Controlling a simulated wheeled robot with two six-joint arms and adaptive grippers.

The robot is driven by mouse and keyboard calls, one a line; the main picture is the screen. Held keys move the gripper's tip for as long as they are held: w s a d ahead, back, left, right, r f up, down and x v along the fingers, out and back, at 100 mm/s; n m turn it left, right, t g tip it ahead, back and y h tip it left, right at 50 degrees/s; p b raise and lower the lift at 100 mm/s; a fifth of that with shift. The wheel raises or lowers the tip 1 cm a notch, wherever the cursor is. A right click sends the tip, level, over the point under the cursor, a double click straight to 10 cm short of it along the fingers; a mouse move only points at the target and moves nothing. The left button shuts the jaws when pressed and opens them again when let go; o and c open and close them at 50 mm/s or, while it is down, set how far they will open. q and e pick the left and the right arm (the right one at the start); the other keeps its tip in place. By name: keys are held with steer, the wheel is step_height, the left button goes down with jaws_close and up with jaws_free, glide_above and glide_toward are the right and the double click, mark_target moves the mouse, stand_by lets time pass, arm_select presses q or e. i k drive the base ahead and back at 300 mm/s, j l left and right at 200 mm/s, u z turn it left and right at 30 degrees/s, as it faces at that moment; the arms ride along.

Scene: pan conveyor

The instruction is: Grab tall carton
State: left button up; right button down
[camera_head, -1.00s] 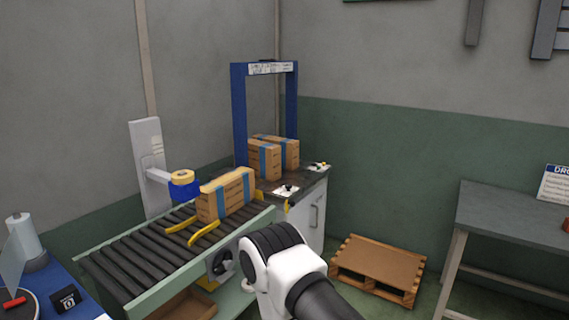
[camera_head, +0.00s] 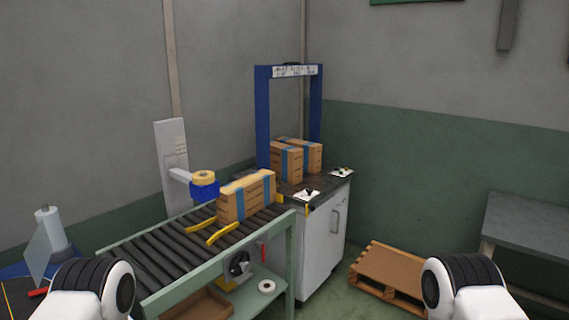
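Two brown cartons with blue tape stand close together under the blue frame on the dark counter: a front carton (camera_head: 284,163) and a rear carton (camera_head: 312,156). Another brown carton (camera_head: 232,206) with a blue stripe and a yellowish top stands at the far end of the roller conveyor, by the yellow guides. I cannot tell for certain which carton is the tall one. White and black links of my two arms show at the bottom left and bottom right. Neither gripper is in view.
The roller conveyor (camera_head: 152,262) runs toward the white cabinet (camera_head: 321,250) under the counter. A blue frame (camera_head: 262,115) rises over the counter. A wooden pallet (camera_head: 388,268) lies on the floor to the right, before a grey table (camera_head: 535,225). A tape dispenser (camera_head: 204,188) stands beside the conveyor.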

mark_target(286, 161)
steer(key=i+z, duration=0.15)
steer(key=z, duration=0.2)
steer(key=i+z, duration=0.15)
steer(key=z, duration=0.2)
steer(key=i+z, duration=0.15)
steer(key=z, duration=0.2)
